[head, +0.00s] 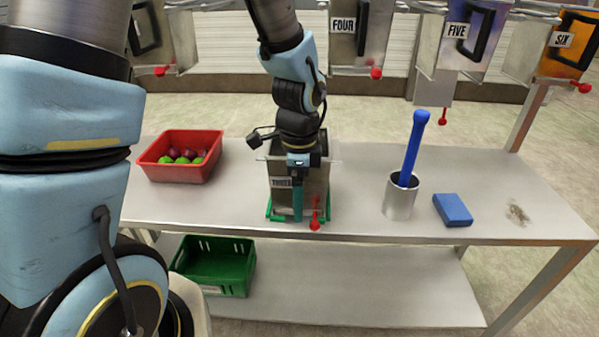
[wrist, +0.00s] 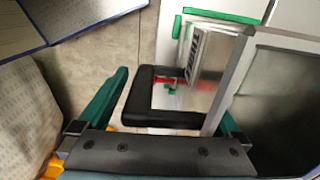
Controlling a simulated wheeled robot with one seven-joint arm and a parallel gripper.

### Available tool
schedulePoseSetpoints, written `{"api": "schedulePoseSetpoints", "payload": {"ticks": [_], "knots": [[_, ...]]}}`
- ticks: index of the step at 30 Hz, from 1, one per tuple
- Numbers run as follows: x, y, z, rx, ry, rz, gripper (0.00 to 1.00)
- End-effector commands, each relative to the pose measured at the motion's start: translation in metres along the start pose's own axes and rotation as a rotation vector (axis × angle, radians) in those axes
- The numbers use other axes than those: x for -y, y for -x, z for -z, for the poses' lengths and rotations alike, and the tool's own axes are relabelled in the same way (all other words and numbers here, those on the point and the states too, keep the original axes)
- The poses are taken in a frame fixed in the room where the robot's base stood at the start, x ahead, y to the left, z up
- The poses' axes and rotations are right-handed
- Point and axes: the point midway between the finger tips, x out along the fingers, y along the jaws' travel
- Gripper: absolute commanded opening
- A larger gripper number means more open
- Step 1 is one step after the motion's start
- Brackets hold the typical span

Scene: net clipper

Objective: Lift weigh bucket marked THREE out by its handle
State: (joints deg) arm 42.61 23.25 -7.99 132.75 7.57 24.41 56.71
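The weigh bucket marked THREE (head: 315,184) is a grey metal box standing upright on the table, in a green frame (head: 275,212). A red knob (head: 315,224) shows at its lower front. My gripper (head: 298,190) is at the bucket's front, pointing down, with one teal finger visible outside. In the wrist view my gripper (wrist: 168,112) is open, its fingers wide apart. The bucket's black handle (wrist: 150,115) lies between them, with a gap to the left finger. The right finger is at the bucket's rim, partly hidden by it. Contact there is unclear.
A red crate (head: 167,172) of fruit stands left. A metal cup (head: 401,201) with a blue-handled tool (head: 413,148) and a blue block (head: 453,210) stand right. A green crate (head: 215,270) is on the lower shelf. Buckets FOUR, FIVE and SIX hang behind.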

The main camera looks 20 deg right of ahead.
Motion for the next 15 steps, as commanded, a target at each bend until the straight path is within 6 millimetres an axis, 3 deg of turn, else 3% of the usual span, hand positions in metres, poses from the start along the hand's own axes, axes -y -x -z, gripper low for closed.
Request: {"api": "schedulePoseSetpoints", "payload": {"ticks": [2, 15], "knots": [[0.0001, 0.0001, 0.0001, 0.0, 0.0, 0.0, 0.9], [-0.0001, 0.0003, 0.0001, 0.0, 0.0, 0.0, 0.4]]}}
